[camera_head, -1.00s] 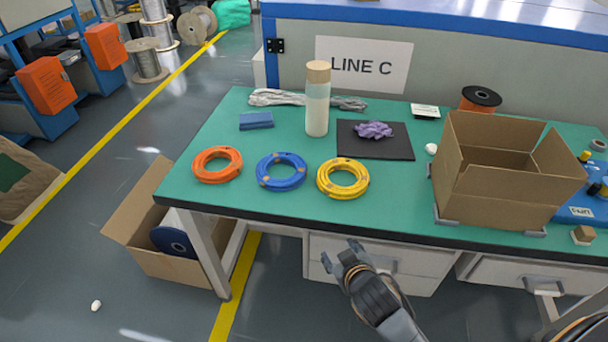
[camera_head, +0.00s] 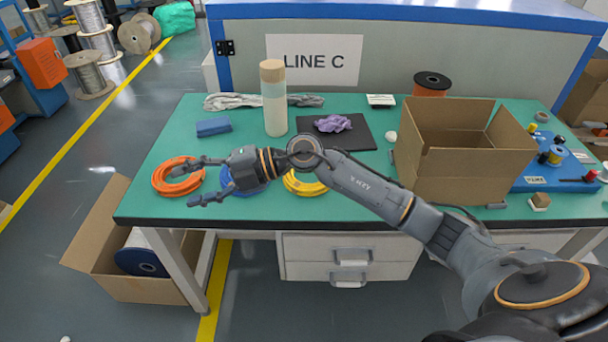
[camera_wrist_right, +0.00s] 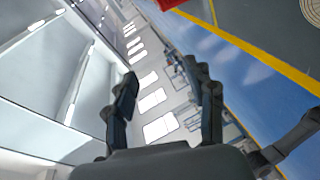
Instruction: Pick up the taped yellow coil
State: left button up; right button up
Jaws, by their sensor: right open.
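The yellow coil (camera_head: 303,188) lies on the green table near its front edge, partly hidden behind my right arm. The blue coil (camera_head: 236,180) is left of it, mostly hidden behind my right gripper. The orange coil (camera_head: 163,178) lies at the left, close to the fingertips in the head view. My right gripper (camera_head: 188,184) reaches leftward across the coils, open and empty. The right wrist view shows its two fingers (camera_wrist_right: 165,95) spread apart with nothing between them and the room beyond, no coil in sight.
An open cardboard box (camera_head: 440,175) stands on the right of the green table (camera_head: 230,105). A bottle with a wooden cap (camera_head: 275,108) and a black mat (camera_head: 365,140) with a purple cloth are behind the coils. A blue block (camera_head: 213,127) lies at the left.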

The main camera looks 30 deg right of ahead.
jog(key=w+d+f+g+h, duration=0.1)
jog(key=w+d+f+h, duration=0.15)
jog(key=d+h, duration=0.4)
jog(key=w+d+f+g+h, duration=0.1)
jog(key=d+f+g+h, duration=0.15)
jog(key=d, duration=0.65)
jog(key=s+d+r+m+g+h, duration=0.15)
jog(key=d+h, duration=0.25)
jog(key=d, duration=0.4)
jog(key=d+r+m+h, duration=0.2)
jog(key=d+m+h, duration=0.1)
jog(key=d, duration=0.6)
jog(key=shift+n, duration=0.25)
jog(key=f, duration=0.7)
jog(key=shift+w+d, duration=0.1)
jog(key=shift+d, duration=0.15)
notch_tip(320, 180, down, 5)
jog(key=shift+a+f+p, duration=0.1)
jog(key=shift+f+p, duration=0.1)
jog(key=shift+p, duration=0.2)
jog(key=shift+f, duration=0.45)
grip_shut()
jog(key=shift+r, duration=0.1)
